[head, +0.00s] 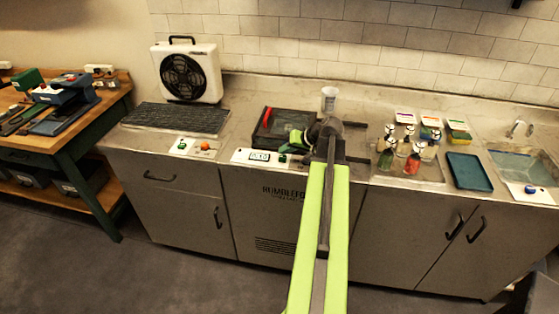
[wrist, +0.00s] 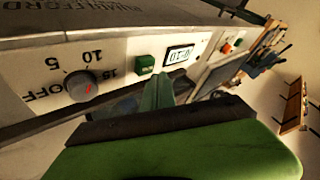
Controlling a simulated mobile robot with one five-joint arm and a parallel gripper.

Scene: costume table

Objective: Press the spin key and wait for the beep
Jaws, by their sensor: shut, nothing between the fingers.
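A white control panel (head: 240,155) runs along the front edge of the counter, on the machine with the dark lid. It carries a small display (head: 259,156) and a green key (head: 282,158); I take this as the spin key, though no label on it is readable. In the wrist view the panel appears upside down, with the green key (wrist: 145,64) between the lit display (wrist: 179,56) and a dial (wrist: 83,87) marked OFF, 5, 10, 15. My gripper (head: 292,145) is shut and empty. In the wrist view its green fingertips (wrist: 160,82) are close to the green key; contact cannot be told.
A dark-lidded box (head: 284,128) with a red handle lies behind the panel. To the left are a fan (head: 187,72), a black rack (head: 176,118) and another green button (head: 182,144). Bottles (head: 412,164), a blue tray (head: 469,171) and a sink (head: 497,158) stand right.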

